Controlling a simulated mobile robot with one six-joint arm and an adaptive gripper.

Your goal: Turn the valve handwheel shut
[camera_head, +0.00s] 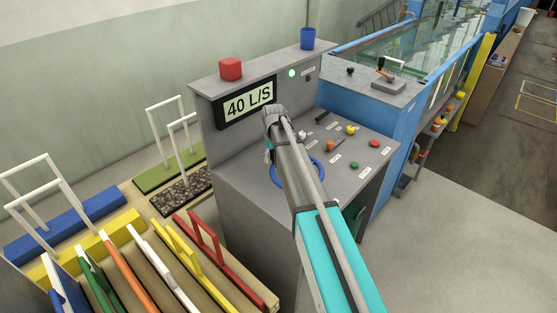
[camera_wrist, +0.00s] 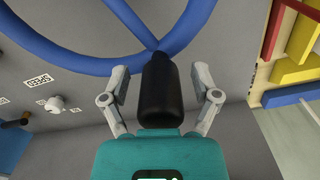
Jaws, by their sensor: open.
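The blue valve handwheel (camera_head: 319,166) is on the sloped face of the grey console, mostly hidden behind my arm in the head view. In the wrist view its blue rim (camera_wrist: 75,64) and a spoke fill the top. A black knob-like handle (camera_wrist: 159,92) stands at the rim. My gripper (camera_wrist: 158,74) is open, with one finger on each side of the black handle and small gaps visible. I cannot tell the depth of the handle between the fingers.
The console display (camera_head: 248,103) reads 40 L/S, and a green lamp (camera_head: 292,73) is lit. Several knobs and buttons, including a red button (camera_head: 374,143), sit right of the wheel. A red block (camera_head: 230,69) and blue cup (camera_head: 308,38) stand on top. Coloured racks fill the lower left.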

